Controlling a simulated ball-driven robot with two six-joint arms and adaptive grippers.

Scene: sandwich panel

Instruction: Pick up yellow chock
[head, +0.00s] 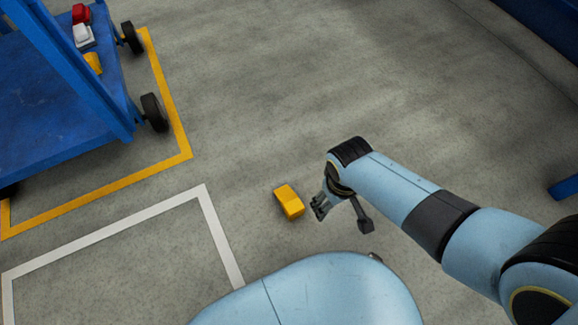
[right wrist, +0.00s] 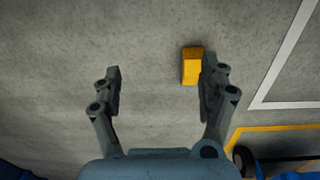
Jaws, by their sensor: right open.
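The yellow chock (head: 289,202) lies on the grey concrete floor, near the middle of the head view. My right gripper (head: 319,207) is just to the right of it, apart from it as far as I can see. In the right wrist view, my right gripper (right wrist: 161,82) is open with nothing held. There the yellow chock (right wrist: 191,66) shows between the fingers, close beside the right finger; whether they touch I cannot tell. My left gripper is not in view.
A blue cart (head: 60,115) with black wheels stands at the upper left, carrying red, white and yellow items. A yellow floor line (head: 172,100) borders it. A white floor line (head: 222,240) runs left of the chock. The floor around the chock is clear.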

